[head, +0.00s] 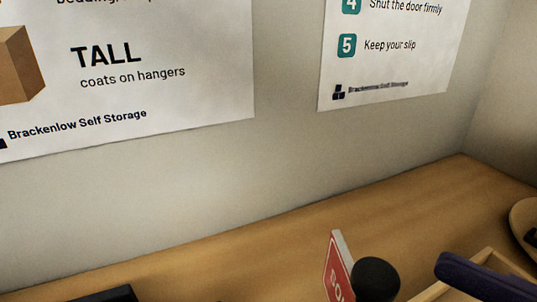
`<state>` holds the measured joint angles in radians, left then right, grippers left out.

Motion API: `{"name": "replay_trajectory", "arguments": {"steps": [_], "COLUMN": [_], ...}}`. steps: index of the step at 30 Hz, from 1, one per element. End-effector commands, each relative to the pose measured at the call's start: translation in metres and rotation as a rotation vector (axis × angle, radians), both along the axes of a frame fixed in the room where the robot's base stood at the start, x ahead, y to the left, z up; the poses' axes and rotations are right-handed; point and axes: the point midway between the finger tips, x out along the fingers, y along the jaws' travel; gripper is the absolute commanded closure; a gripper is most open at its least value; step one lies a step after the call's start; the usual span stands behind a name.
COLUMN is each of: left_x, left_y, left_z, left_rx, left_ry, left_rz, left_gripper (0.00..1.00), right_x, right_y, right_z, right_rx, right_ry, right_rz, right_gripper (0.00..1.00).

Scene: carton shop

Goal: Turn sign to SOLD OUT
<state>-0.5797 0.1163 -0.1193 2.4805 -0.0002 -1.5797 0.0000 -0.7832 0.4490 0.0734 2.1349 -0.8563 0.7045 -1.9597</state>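A small upright sign (338,272) stands on the wooden counter at the bottom edge of the head view, right of centre. Its visible face is red with white lettering, of which only what looks like "BO" can be read. Its edge is pale. The lower part is cut off by the picture edge, and a dark round object (376,277) overlaps its right side. I cannot see the words SOLD OUT. Neither of my grippers can be made out in this view.
The wooden counter (290,240) runs along a grey wall with two posters (130,70) (390,50). A dark purple object (485,277) lies over a light wooden tray (497,262) at lower right. A round wooden item (520,218) is at the right edge; a black object (105,295) is at lower left.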

Motion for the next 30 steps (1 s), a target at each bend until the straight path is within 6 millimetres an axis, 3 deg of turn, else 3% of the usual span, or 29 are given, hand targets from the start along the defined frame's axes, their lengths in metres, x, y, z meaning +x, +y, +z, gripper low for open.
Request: {"name": "replay_trajectory", "arguments": {"steps": [3, 7, 21, 30], "left_x": [0.000, 0.000, 0.000, 0.000], "left_y": [0.001, 0.001, 0.001, 0.001], "left_z": [0.007, 0.010, 0.030, 0.032], "left_rx": [0.002, 0.005, 0.006, 0.006], "left_ry": [0.000, 0.000, 0.001, 0.001], "left_rz": [-0.001, -0.004, -0.004, -0.004], "left_gripper": [0.50, 0.50, 0.50, 0.50], "right_x": [-0.011, -0.009, 0.045, 0.055], "right_y": [-0.008, -0.006, 0.049, 0.061], "right_z": [0.001, 0.000, 0.001, -0.001], "right_rx": [-0.026, -0.035, -0.034, -0.035], "right_ry": [0.008, 0.004, 0.004, 0.007], "right_rz": [-0.028, -0.034, -0.034, -0.034], "right_gripper": [0.37, 0.37, 0.37, 0.37]}}
